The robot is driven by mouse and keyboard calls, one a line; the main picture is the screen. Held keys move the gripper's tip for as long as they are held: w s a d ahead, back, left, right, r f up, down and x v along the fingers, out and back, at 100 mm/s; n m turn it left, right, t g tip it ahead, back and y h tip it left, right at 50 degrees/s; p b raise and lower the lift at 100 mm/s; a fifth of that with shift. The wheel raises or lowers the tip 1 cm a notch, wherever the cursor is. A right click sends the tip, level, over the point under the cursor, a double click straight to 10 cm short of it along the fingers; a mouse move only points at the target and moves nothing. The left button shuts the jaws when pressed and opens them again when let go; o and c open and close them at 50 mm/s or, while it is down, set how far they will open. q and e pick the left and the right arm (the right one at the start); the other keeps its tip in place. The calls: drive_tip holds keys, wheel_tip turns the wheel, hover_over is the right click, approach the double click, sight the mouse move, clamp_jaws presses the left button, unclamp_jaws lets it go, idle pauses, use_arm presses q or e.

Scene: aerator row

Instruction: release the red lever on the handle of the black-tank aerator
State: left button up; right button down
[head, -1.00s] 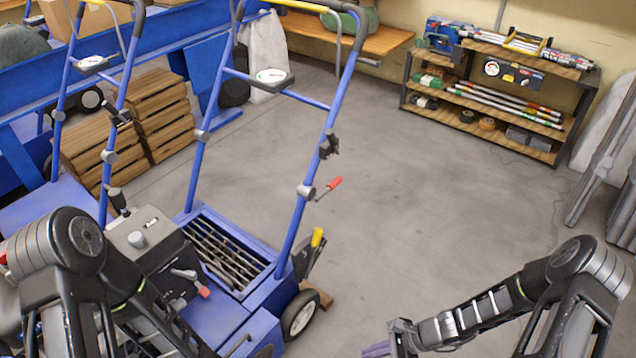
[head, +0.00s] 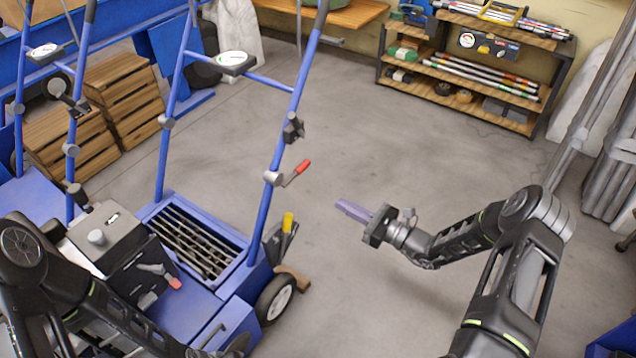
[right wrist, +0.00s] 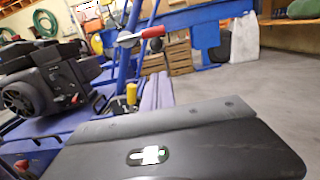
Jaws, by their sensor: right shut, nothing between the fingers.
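The nearer blue aerator (head: 203,310) stands at the left in the head view, with a dark tank-like box (head: 110,240) on its deck. Its red lever (head: 298,171) sticks out up and to the right from a grey clamp on the right handle tube (head: 288,125). The red lever (right wrist: 152,32) also shows at upper middle in the right wrist view. My right gripper (head: 352,210) is shut and empty, right of the lever and lower in the picture, apart from it and pointing left. My left arm crosses the lower left; its gripper is out of view.
A yellow-gripped lever (head: 288,222) stands by the aerator's right wheel (head: 277,299). A second blue handle frame and wooden crates (head: 122,95) are further left. A shelf rack (head: 470,70) stands at the back. The floor (head: 380,140) between is clear.

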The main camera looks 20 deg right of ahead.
sight(296, 173)
drive_tip(key=w+a+r+b, duration=0.2)
drive_tip(key=w+a+r, duration=0.2)
drive_tip(key=w+a, duration=0.3)
drive_tip(key=shift+w+r+b, duration=0.2)
drive_tip(key=shift+w+b, duration=0.15)
drive_tip(key=shift+w, duration=0.25)
